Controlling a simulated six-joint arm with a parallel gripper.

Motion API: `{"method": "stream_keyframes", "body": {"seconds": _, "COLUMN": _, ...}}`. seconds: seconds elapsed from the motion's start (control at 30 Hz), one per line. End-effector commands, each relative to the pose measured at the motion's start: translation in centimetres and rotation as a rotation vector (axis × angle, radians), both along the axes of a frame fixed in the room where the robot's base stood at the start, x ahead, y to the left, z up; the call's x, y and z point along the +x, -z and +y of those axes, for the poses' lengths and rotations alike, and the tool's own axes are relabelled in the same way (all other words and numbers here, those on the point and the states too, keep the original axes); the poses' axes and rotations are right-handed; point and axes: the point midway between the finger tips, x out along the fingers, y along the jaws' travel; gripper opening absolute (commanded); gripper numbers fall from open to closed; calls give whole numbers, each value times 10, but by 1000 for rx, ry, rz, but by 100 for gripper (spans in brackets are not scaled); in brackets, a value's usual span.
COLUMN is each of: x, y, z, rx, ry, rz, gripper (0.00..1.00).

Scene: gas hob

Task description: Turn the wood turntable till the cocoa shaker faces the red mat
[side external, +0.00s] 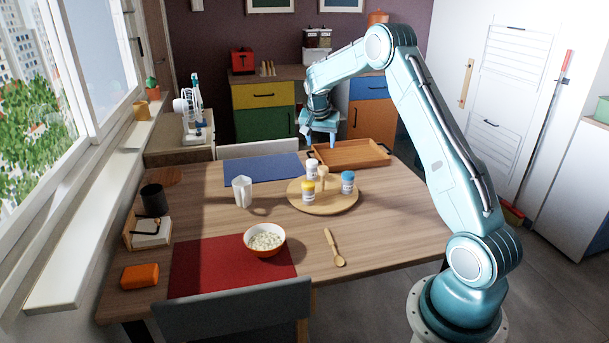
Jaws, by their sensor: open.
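The round wood turntable (328,209) sits on the table right of centre, with a pale wooden post (322,179) standing up near its middle. Three shakers stand on it: a yellow-capped one (308,193) at the front left, a blue-capped one (348,183) at the right, and a white-capped one (312,168) at the back. Their labels are too small to read, so I cannot tell which holds cocoa. The red mat (205,267) lies at the table's front left, apart from the turntable. My gripper (319,143) is open and empty, above and behind the turntable.
A bowl (265,241) stands on the red mat's right part, with a wooden spoon (334,248) to its right. A white jug (242,192) stands left of the turntable. A wooden tray (352,153) and a blue mat (262,169) lie behind it.

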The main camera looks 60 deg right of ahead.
Motion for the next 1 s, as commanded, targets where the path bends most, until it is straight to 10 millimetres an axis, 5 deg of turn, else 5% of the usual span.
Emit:
{"method": "stream_keyframes", "body": {"seconds": 0.7, "x": 10, "y": 92, "z": -36, "rx": 2, "ry": 1, "rz": 3, "gripper": 55}}
{"method": "stream_keyframes", "body": {"seconds": 1.0, "x": 13, "y": 115, "z": -45, "rx": 2, "ry": 0, "rz": 1, "gripper": 55}}
